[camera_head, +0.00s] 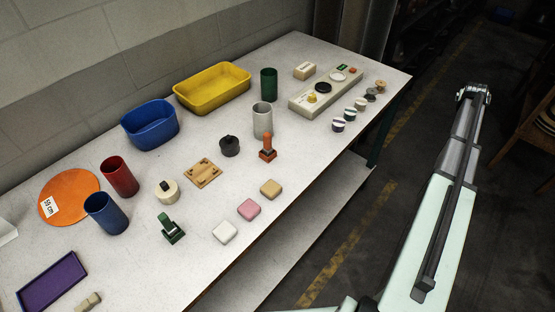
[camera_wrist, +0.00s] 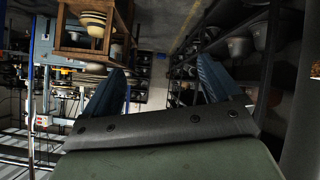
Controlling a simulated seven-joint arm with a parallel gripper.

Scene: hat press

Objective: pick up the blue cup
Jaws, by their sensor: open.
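The blue cup (camera_head: 106,213) stands upright on the white table at the left, its dark open top facing up. It is in front of the red cup (camera_head: 119,177) and overlaps the edge of the orange disc (camera_head: 60,199). My gripper (camera_wrist: 158,88) is open and empty in the wrist view, its two blue fingers spread apart and facing shelves of stored goods. In the head view my arm reaches up at the right, off the table and far from the blue cup. The cup does not show in the wrist view.
The white table (camera_head: 300,175) also holds a blue bin (camera_head: 150,127), a yellow bin (camera_head: 212,91), a purple tray (camera_head: 52,283) and a green stamp-like object (camera_head: 171,229). A green cup (camera_head: 269,84) and a grey cup (camera_head: 262,121) stand farther back. A wall runs behind.

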